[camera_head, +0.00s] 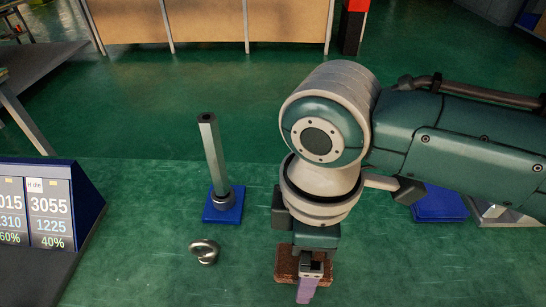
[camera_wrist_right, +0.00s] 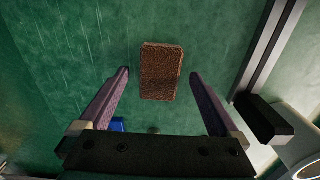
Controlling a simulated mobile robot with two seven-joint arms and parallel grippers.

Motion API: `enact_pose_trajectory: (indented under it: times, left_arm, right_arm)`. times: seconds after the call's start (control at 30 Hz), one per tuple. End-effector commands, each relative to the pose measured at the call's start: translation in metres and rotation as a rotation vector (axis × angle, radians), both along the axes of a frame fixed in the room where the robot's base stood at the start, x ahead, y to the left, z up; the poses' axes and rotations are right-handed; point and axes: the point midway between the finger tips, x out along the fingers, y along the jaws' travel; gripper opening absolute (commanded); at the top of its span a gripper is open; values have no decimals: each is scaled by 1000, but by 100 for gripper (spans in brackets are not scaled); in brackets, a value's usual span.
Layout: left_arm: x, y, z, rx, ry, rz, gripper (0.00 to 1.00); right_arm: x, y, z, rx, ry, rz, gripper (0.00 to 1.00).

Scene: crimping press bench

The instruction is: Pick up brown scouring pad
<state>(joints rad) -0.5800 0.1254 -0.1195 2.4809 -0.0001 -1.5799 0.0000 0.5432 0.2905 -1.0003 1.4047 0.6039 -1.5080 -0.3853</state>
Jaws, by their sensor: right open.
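The brown scouring pad (camera_wrist_right: 161,73) lies flat on the green surface, a rectangular block with a rough texture. In the right wrist view it sits between and a little beyond the two purple fingertips of my right gripper (camera_wrist_right: 166,73), with a gap on each side. The gripper is open and empty. In the head view my right gripper (camera_head: 308,290) points down over the pad (camera_head: 288,268), hiding much of it. My left gripper is not in view.
A green hexagonal post on a blue base (camera_head: 222,210) stands left of my right arm. A metal eye bolt (camera_head: 204,250) lies nearer the pad. A display with numbers (camera_head: 45,210) is at the far left. A blue block (camera_head: 438,204) sits right, partly behind my arm.

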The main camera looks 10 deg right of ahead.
Motion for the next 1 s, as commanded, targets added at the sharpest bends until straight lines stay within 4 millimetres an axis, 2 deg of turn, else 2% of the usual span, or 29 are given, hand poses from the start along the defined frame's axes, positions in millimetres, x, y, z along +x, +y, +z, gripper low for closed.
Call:
enact_pose_trajectory:
  times: [0.27,1.0]
  left_arm:
    - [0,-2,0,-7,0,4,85]
    - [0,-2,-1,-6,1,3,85]
  right_arm:
    - [0,0,-2,1,-1,0,95]
    - [0,0,-2,1,0,-1,12]
